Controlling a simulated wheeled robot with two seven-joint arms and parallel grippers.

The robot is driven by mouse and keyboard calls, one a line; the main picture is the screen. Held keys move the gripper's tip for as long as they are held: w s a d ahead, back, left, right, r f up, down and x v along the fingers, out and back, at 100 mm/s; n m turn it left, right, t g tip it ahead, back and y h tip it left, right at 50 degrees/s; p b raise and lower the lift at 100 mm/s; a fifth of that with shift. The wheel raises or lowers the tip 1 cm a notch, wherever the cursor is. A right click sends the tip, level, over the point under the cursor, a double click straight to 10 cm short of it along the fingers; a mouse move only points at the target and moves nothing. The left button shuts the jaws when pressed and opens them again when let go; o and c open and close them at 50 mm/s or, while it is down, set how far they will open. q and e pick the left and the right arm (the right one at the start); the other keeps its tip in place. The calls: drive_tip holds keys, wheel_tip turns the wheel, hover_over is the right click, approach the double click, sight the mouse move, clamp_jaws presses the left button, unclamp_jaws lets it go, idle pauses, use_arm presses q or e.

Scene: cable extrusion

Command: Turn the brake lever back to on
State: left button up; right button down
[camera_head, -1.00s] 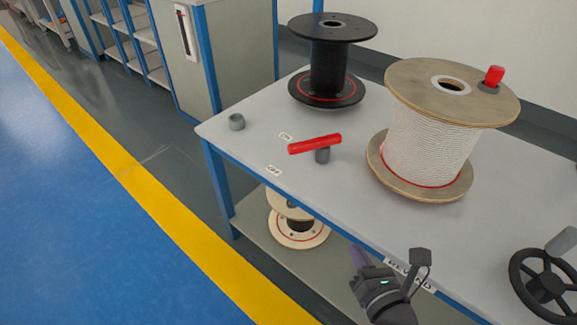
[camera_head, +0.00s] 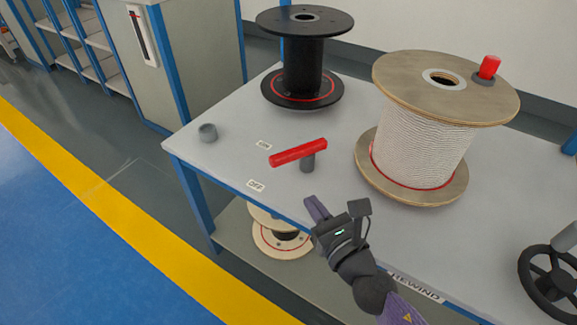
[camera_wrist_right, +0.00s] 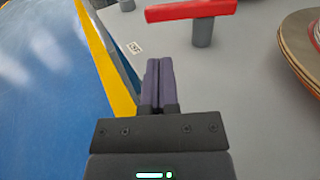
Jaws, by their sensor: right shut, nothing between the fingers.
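The red brake lever (camera_head: 298,152) sits on a short grey post (camera_head: 308,163) on the grey table. Its left end lies between two small labels, the OFF label (camera_head: 256,185) in front and another label (camera_head: 264,145) behind, too small to read surely. My right gripper (camera_head: 316,208) is shut and empty at the table's front edge, in front of the lever and apart from it. In the right wrist view the closed fingers (camera_wrist_right: 158,84) point toward the table, with the lever (camera_wrist_right: 190,10) beyond them at the top. My left gripper is out of view.
A black spool (camera_head: 303,58) stands behind the lever. A wooden spool of white cable (camera_head: 420,140) stands to its right. The table between has free room.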

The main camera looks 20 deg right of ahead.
sight(283, 162)
drive_tip(key=w, duration=0.3)
drive_tip(key=w+a, duration=0.1)
drive_tip(key=w, duration=0.5)
drive_tip(key=shift+w+a+f+b, duration=0.1)
drive_tip(key=shift+w+a+b, duration=0.05)
drive_tip(key=shift+w+b, duration=0.15)
drive_tip(key=shift+w, duration=0.25)
